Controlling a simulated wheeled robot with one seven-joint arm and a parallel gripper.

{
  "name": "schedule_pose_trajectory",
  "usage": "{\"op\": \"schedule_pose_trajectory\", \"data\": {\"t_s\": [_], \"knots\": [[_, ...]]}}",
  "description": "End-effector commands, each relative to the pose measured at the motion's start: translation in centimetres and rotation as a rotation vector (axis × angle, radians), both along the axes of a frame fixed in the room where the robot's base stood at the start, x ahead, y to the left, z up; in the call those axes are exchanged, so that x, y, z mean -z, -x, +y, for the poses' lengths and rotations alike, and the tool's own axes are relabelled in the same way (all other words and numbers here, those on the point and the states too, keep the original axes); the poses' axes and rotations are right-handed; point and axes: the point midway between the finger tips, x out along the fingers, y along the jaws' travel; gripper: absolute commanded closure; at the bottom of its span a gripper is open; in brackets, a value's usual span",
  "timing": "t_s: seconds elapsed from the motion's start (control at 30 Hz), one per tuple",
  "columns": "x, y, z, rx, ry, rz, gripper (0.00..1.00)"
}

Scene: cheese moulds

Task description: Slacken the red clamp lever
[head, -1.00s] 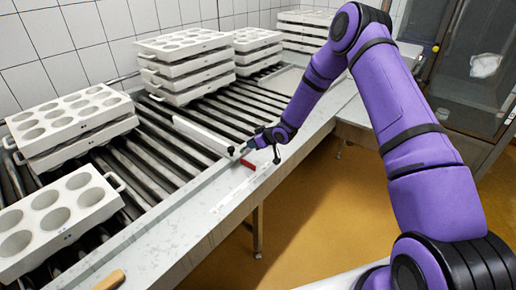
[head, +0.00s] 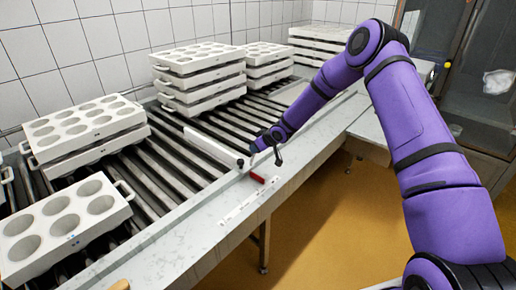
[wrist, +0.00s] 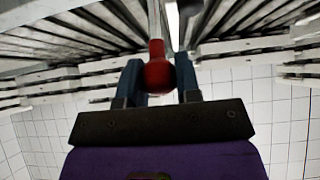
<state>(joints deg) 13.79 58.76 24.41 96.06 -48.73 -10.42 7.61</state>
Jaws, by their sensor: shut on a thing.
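A red knob-ended lever (wrist: 157,66) on a pale metal rod stands between my two blue-grey fingers in the wrist view. My gripper (wrist: 160,78) is shut on this red clamp lever near its rounded end. In the head view my gripper (head: 259,147) is small and dark, just above the end of a long white bar (head: 212,147) that lies across the rollers. A small red piece (head: 257,177) shows below the gripper at the bench edge. I cannot tell whether it belongs to the same lever. The clamp's body is not clear.
Stacks of white moulds (head: 201,78) stand on the roller conveyor (head: 165,158) along the tiled wall. More moulds (head: 65,222) are near at left. A metal ledge (head: 190,240) with a pale marked strip (head: 243,203) runs along the front. The yellow floor (head: 315,235) beside it is clear.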

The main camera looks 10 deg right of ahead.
Motion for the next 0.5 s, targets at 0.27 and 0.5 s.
{"op": "schedule_pose_trajectory", "data": {"t_s": [0.27,0.5], "knots": [[-0.17,-0.10,0.28,-0.003,-0.004,-0.005,0.65],[-0.07,-0.04,0.14,-0.001,-0.002,-0.002,0.44]]}}
